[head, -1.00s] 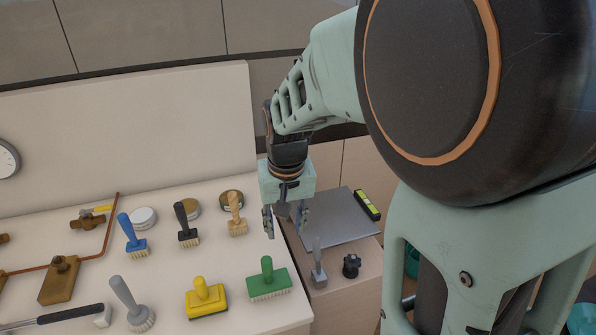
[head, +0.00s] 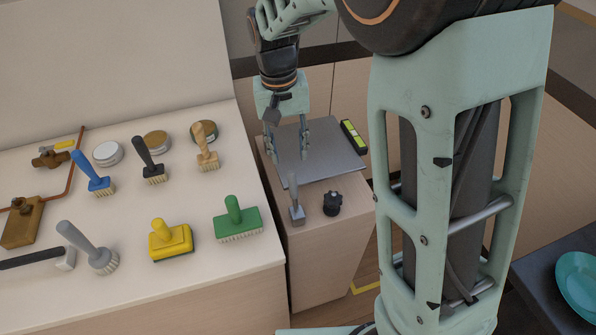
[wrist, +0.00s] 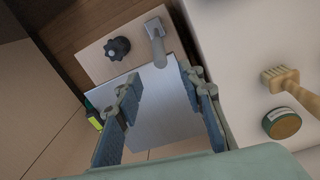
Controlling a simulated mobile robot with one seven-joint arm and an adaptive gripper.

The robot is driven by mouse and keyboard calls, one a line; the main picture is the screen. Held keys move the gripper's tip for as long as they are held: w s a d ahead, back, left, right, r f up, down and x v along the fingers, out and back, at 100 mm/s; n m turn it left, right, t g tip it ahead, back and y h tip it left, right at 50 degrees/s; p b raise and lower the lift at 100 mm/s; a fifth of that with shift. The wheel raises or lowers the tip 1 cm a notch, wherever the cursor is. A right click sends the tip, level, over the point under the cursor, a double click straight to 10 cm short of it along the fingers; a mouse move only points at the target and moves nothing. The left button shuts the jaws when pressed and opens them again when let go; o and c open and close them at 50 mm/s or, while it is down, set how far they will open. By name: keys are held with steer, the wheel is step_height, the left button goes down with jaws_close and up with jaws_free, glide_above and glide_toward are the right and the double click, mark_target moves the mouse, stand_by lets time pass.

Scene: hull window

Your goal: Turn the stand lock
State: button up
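A low stand (head: 325,240) right of the white bench has a grey metal plate (head: 325,150) on top. At its front are an upright grey lever (head: 296,205) and a black lobed knob (head: 332,204); I cannot tell which is the lock. In the wrist view the lever (wrist: 156,45) and the knob (wrist: 117,47) lie beyond my fingertips, untouched. My gripper (head: 288,153) points down over the plate, behind the lever. Its fingers (wrist: 160,85) are apart with nothing between them.
A yellow-green level (head: 353,137) lies at the plate's right edge. Several brushes, including a green one (head: 237,222) and a wooden one (head: 207,150), and round tins (head: 203,131) stand on the bench to the left. A teal plate (head: 580,280) is at far right.

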mark_target(291, 173)
steer(key=f, duration=1)
steer(key=shift+d, duration=0.3)
steer(key=shift+r, duration=0.1)
jaws_close()
